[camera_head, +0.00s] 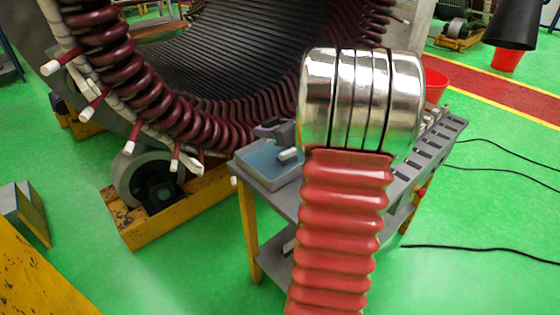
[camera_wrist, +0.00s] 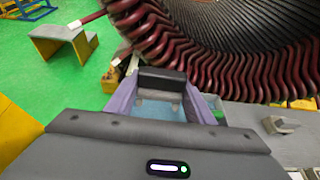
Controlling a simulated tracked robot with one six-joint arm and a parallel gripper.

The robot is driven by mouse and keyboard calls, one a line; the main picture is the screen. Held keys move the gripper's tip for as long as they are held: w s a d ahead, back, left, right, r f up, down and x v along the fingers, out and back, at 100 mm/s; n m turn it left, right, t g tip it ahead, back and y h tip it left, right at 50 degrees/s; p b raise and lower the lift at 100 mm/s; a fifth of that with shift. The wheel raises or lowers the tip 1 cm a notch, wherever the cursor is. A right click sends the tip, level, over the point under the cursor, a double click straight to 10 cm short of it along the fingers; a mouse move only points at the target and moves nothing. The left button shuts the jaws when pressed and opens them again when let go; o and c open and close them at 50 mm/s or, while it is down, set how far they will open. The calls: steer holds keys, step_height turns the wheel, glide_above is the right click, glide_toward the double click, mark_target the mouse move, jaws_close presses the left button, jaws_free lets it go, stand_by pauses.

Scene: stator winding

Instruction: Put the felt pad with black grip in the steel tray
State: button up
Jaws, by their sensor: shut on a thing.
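My gripper (camera_wrist: 161,86) is shut on the black grip of the felt pad (camera_wrist: 162,77), which shows as a dark block between the two purple-grey fingers in the wrist view. A grey-rimmed tray with a blue inside, taken as the steel tray (camera_head: 246,172), stands on the left end of the cart in the head view. In that view my gripper (camera_head: 281,143) is over the tray, partly hidden by my arm. I cannot tell whether the pad touches the tray floor.
The tray is on a grey cart (camera_head: 283,203) with slots along its right part. The large stator with dark red coils (camera_head: 150,105) stands close behind. A grey block (camera_wrist: 281,125) lies on the cart right of my gripper. A red bucket (camera_head: 435,86) is beyond it.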

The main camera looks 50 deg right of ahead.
steer(key=shift+f, duration=0.15)
steer(key=shift+f, duration=3)
steer(key=shift+f, duration=0.1)
steer(key=shift+f, duration=1.9)
steer(key=o, duration=1.2)
steer(key=shift+s+f, duration=0.1)
steer(key=shift+f, duration=0.1)
steer(key=shift+s, duration=0.1)
steer(key=v, duration=1.2)
steer(key=shift+w+r, duration=0.2)
steer(key=shift+r, duration=0.1)
